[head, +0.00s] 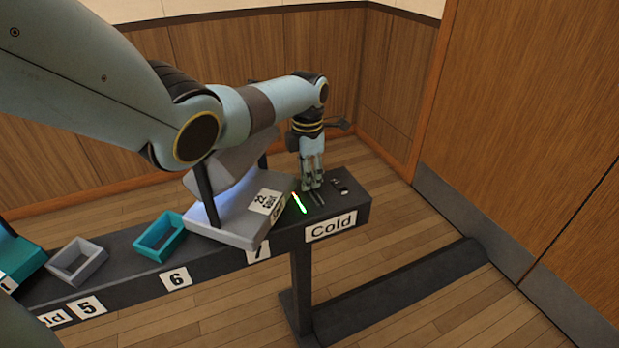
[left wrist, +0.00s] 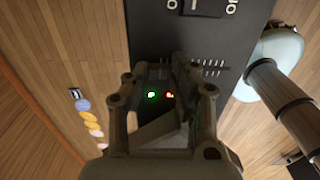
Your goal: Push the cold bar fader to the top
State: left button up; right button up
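The dark panel with the white "Cold" label (head: 331,226) is at the right end of the long console. My left gripper (head: 312,186) points down over this panel, just behind a slot with tick marks (head: 317,199). In the left wrist view my left gripper (left wrist: 167,68) shows its two fingers near each other over the dark panel, with tick marks (left wrist: 208,67) beside them. The fingers hide the fader's cap, so I cannot tell whether they touch it or how far they are apart. My right gripper is not in view.
A glowing green strip (head: 299,203) lies left of the gripper. A black switch (head: 340,186) is to its right. A pale sloped stand (head: 228,222), a teal frame (head: 158,237) and a grey frame (head: 77,261) stand farther left on the console.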

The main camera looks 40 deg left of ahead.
pick_arm(q)
jog(key=o, duration=0.5)
jog(key=shift+w+a, duration=0.1)
jog(key=shift+a, duration=0.1)
jog(key=shift+c, duration=0.2)
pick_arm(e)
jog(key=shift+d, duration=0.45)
pick_arm(q)
notch_tip(320, 180, up, 12)
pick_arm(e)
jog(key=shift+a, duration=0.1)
